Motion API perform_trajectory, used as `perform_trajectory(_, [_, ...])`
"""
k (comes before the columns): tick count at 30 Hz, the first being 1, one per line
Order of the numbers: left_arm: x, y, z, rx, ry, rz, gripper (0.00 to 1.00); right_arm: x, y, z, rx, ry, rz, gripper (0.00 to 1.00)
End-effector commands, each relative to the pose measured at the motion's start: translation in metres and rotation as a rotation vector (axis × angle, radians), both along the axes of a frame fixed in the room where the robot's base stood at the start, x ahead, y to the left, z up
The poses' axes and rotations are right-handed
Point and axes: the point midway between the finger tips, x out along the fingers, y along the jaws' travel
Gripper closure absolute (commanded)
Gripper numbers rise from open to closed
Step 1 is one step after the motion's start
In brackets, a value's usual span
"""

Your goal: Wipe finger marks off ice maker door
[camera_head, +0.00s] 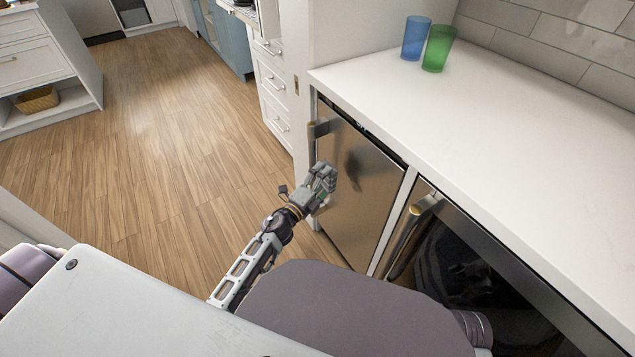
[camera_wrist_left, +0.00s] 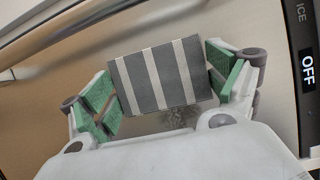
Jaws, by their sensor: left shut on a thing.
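The ice maker door (camera_head: 345,205) is a brushed steel panel under the white counter. It fills the background of the left wrist view (camera_wrist_left: 225,30). My left gripper (camera_head: 324,180) is in front of the door's upper part. In the left wrist view its green-padded fingers (camera_wrist_left: 165,90) are shut on a grey cloth or pad with pale stripes (camera_wrist_left: 160,78). Whether the pad touches the door is unclear. A dark smudgy patch (camera_wrist_left: 180,116) shows just below the pad; I cannot tell whether it is marks or reflection. My right gripper is out of view.
The door's bar handle (camera_head: 314,145) stands out at its left edge. A display reading OFF (camera_wrist_left: 307,70) is beside the door. A glass-fronted appliance (camera_head: 470,265) with a handle (camera_head: 412,235) is to the right. Blue (camera_head: 416,38) and green (camera_head: 438,48) cups stand on the counter (camera_head: 500,130).

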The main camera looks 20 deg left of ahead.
Motion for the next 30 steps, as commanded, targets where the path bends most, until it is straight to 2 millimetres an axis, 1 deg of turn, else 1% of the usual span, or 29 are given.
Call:
perform_trajectory(6, [0.012, -0.009, 0.0, -0.001, -0.001, 0.0, 0.3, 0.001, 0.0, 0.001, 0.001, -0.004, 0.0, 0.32])
perform_trajectory(12, [0.018, -0.014, 0.0, -0.001, 0.0, 0.0, 0.3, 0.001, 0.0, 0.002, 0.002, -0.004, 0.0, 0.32])
perform_trajectory(30, [0.019, -0.015, 0.0, -0.001, 0.0, 0.0, 0.3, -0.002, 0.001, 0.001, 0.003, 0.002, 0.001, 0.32])
